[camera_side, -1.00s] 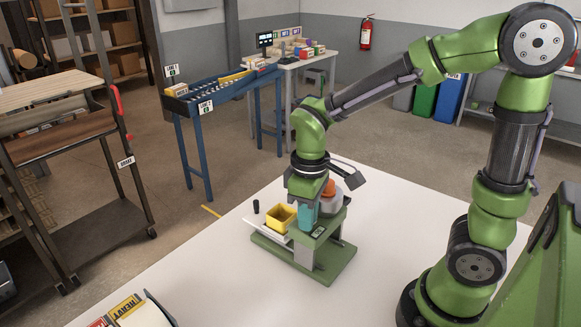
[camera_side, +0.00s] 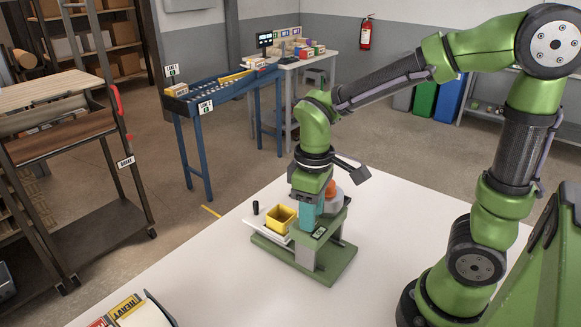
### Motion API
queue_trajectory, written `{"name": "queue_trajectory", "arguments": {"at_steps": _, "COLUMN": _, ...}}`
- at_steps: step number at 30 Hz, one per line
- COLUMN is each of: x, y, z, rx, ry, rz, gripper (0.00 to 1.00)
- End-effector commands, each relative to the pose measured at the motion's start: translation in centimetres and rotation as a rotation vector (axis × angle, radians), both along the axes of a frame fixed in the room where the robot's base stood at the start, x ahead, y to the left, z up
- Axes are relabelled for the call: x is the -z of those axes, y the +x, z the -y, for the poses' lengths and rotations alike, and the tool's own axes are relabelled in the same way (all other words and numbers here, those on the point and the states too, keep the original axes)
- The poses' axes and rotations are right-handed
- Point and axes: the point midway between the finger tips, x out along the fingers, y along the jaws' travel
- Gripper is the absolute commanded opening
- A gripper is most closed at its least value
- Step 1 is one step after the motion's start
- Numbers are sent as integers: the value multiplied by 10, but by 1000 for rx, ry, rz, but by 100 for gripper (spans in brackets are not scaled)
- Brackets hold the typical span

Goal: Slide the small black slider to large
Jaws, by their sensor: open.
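A green-based device (camera_side: 330,270) stands on the white table, with a green upper block on grey supports. A small dark panel (camera_side: 319,232) with pale markings lies on the block's front part. I cannot make out the small black slider or its size marks at this scale. A teal block (camera_side: 308,214) sits at the block's left, right under my gripper. My gripper (camera_side: 311,200) points down over the device, open. Its fingertips are hard to tell from the teal block, and I cannot tell whether they touch anything.
A yellow bin (camera_side: 281,218) sits on a pale tray at the device's left, beside a small black upright cylinder (camera_side: 256,208). An orange knob (camera_side: 331,188) on a grey body stands behind my gripper. Labelled boxes (camera_side: 125,307) lie at the front left.

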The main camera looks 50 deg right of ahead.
Motion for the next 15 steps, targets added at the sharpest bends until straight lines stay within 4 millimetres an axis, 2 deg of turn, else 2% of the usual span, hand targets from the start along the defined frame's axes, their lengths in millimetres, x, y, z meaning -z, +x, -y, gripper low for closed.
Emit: {"name": "queue_trajectory", "arguments": {"at_steps": 15, "x": -120, "y": 1, "z": 0, "rx": 1, "ry": 1, "rz": 5, "gripper": 41}}
